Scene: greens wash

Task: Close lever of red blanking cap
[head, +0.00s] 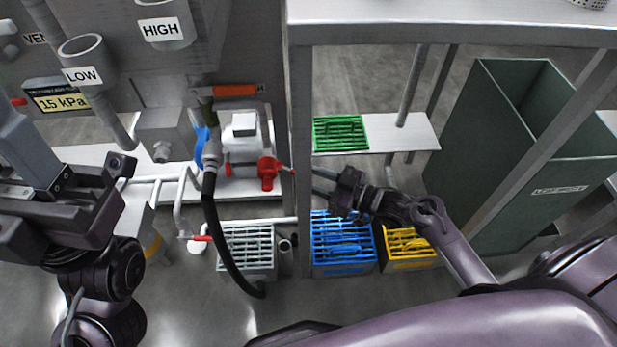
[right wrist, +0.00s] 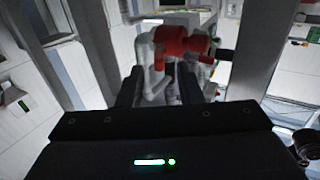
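The red blanking cap (head: 268,172) sits at the lower right of a white pump-like unit, left of a grey post. A short lever-like arm (head: 286,169) sticks out from its right side toward the post. In the right wrist view the red cap (right wrist: 183,42) is just beyond the fingers, on grey pipework. My right gripper (head: 314,183) is open and empty, right of the cap and apart from it, pointing at it; its fingers also show in the right wrist view (right wrist: 157,80). My left gripper (head: 30,220) is at the far left, away from the cap; its fingertips are unclear.
The grey post (head: 300,130) stands between the cap and my right gripper in the head view. A black hose (head: 222,235) hangs left of the cap. Grey (head: 247,247), blue (head: 342,240) and yellow (head: 405,245) crates stand below. A green crate (head: 340,132) is on a shelf.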

